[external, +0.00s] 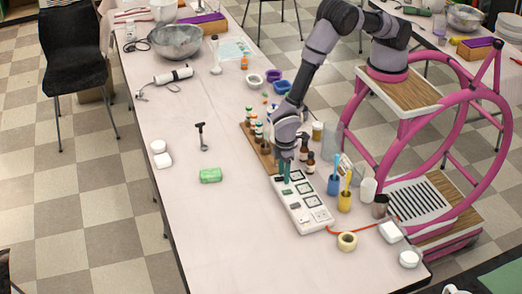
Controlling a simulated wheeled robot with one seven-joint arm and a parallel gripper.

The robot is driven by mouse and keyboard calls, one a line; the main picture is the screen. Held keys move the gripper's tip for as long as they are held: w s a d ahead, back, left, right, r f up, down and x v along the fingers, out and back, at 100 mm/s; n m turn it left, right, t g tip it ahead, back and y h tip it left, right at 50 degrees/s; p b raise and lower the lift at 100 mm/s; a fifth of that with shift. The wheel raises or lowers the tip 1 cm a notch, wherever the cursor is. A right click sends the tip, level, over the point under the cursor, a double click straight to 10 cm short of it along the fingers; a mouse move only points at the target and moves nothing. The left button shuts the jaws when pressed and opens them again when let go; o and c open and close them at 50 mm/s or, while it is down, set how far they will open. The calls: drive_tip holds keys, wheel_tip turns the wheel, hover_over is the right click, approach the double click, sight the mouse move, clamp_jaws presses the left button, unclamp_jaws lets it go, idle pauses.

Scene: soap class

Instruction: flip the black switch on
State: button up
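A long white switch panel (299,214) lies on the pale table, running from upper left to lower right. Several dark-outlined square elements (304,199) line its top. Which of them is the black switch, and whether it is on or off, is too small to tell. My gripper (284,180) points down over the far left end of the panel, with its greenish fingers close above or touching it. The fingers hide part of that end. I cannot tell whether they are open or shut, or whether they touch a switch.
A wooden rack with small bottles (257,140) stands behind my gripper. A blue cup (333,185) and a yellow cup (345,201) stand right of the panel. A tape roll (347,241) and an orange cord lie near its front end. A green soap bar (210,175) lies left; the table's front left is clear.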

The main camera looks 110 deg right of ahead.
sight(274, 181)
clamp_jaws()
drive_tip(key=shift+w+r+g, duration=0.1)
drive_tip(key=shift+w+g, duration=0.1)
drive_tip(key=shift+g, duration=0.55)
drive_tip(key=shift+w+r+g, duration=0.1)
drive_tip(key=shift+w+g, duration=0.1)
drive_tip(key=shift+g, duration=0.55)
drive_tip(key=shift+o, duration=1.2)
unclamp_jaws()
drive_tip(key=v, duration=1.1)
